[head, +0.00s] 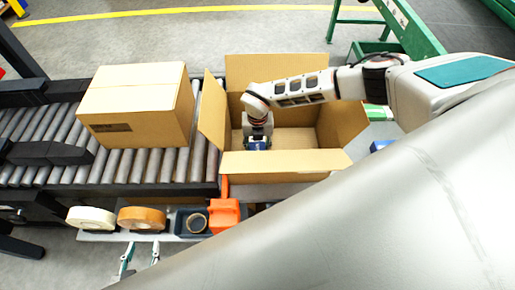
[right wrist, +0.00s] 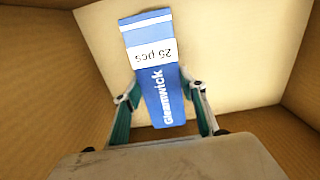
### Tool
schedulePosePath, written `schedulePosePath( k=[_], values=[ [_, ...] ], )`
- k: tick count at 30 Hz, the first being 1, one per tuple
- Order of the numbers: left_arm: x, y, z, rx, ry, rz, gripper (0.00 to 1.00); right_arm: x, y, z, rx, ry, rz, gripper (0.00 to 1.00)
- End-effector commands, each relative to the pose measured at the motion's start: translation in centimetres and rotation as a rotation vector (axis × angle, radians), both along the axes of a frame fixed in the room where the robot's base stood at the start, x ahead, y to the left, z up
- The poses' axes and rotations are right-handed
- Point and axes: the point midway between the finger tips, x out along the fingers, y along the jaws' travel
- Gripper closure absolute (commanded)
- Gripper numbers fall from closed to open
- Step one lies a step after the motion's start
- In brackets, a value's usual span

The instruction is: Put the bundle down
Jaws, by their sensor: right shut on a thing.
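The bundle (right wrist: 162,85) is a blue pack with a white band, printed "Gleamwick" and "25 pcs". In the right wrist view it lies between the two fingers of my right gripper (right wrist: 162,98), which is shut on it. In the head view my right gripper (head: 257,138) reaches down into the open carton (head: 262,163), and only a small blue part of the bundle (head: 258,145) shows under it. I cannot tell whether the bundle touches the carton floor. My left gripper (head: 142,247) is at the lower left, its fingers apart and empty.
A closed carton (head: 135,105) stands on the roller conveyor (head: 55,175) left of the open one. A white tape roll (head: 91,218), a tan tape roll (head: 141,218), a dark tray (head: 182,222) and an orange tool (head: 225,213) lie along the front ledge. Carton flaps stand outward around the opening.

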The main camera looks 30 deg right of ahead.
Motion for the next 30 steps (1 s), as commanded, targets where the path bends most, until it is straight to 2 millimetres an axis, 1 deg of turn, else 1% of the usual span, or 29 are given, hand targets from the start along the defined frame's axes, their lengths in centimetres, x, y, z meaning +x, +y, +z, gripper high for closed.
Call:
schedulePosePath(
  k=[1, 3, 10, 14, 15, 16, 17, 26, 30],
  values=[
    [0.04, -0.06, 0.02, -0.001, -0.002, -0.001, 0.60, -0.02, 0.02, -0.50, 0.000, 0.001, -0.001, 0.84],
    [0.08, -0.09, 0.11, -0.002, -0.004, -0.001, 0.60, 0.02, 0.02, -0.78, 0.000, 0.000, -0.001, 0.84],
    [0.23, -0.15, 0.42, -0.003, -0.009, -0.001, 0.60, 0.05, 0.01, -0.76, 0.000, -0.001, 0.000, 0.84],
    [0.24, -0.14, 0.24, -0.002, -0.010, -0.002, 0.60, 0.04, 0.02, -1.11, 0.000, -0.001, 0.000, 0.84],
    [0.24, -0.13, 0.25, -0.003, -0.009, -0.003, 0.60, 0.02, 0.02, -1.12, 0.000, 0.000, 0.001, 0.54],
    [0.24, -0.13, 0.26, -0.003, -0.009, -0.003, 0.60, 0.03, 0.01, -1.08, 0.000, -0.001, 0.001, 0.46],
    [0.24, -0.13, 0.26, -0.003, -0.009, -0.003, 0.60, 0.03, 0.01, -1.07, 0.000, -0.001, 0.001, 0.42],
    [0.11, -0.09, 0.03, 0.000, -0.005, -0.003, 0.60, 0.03, -0.01, -1.03, 0.000, -0.001, 0.000, 0.42],
    [0.03, -0.06, 0.07, 0.000, -0.001, -0.003, 0.60, 0.08, -0.06, -0.31, 0.000, -0.001, 0.000, 0.42]
  ],
)
